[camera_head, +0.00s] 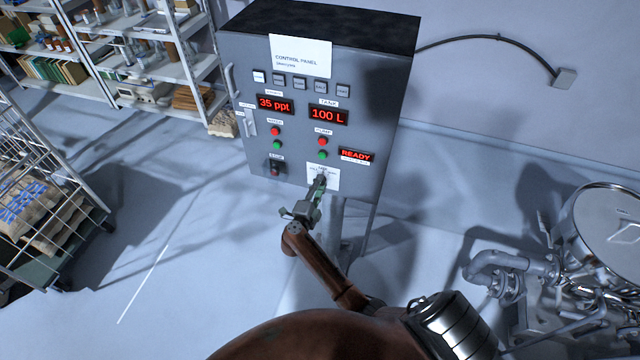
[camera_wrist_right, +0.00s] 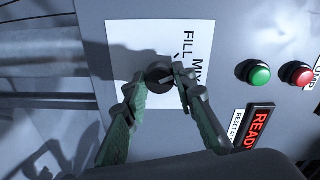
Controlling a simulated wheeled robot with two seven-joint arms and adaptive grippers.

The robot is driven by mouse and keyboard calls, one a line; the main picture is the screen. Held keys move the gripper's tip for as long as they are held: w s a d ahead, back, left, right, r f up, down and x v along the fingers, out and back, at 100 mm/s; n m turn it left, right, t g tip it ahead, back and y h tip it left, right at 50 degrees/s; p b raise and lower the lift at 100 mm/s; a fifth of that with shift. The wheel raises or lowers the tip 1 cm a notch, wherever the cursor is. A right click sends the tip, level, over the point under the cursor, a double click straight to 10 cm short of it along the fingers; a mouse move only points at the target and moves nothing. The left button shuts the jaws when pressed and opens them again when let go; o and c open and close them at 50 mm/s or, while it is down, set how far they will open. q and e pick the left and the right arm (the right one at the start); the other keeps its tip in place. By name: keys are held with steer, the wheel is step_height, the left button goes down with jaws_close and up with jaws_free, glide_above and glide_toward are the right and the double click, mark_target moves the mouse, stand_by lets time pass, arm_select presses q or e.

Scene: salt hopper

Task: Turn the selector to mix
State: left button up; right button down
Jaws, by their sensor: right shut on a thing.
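The selector, a dark round knob (camera_wrist_right: 157,75), sits on a white plate (camera_wrist_right: 125,45) lettered FILL and MIX. In the right wrist view, my right gripper (camera_wrist_right: 159,80) has one finger on each side of the knob and is shut on it. In the head view, my right gripper (camera_head: 319,184) reaches the white plate (camera_head: 331,181) low on the control panel (camera_head: 225,85) and hides most of the knob. My left gripper is not in view.
Above the selector are a red READY display (camera_head: 356,155) and red and green pump buttons (camera_head: 323,148). A black switch (camera_head: 275,168) is to the left. Shelves (camera_head: 150,100) stand behind left, a wire cart (camera_head: 60,200) at left, and piping with a steel vessel (camera_head: 605,215) at right.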

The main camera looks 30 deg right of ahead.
steer(key=shift+m, duration=2.2)
steer(key=c, duration=1.6)
jaws_free()
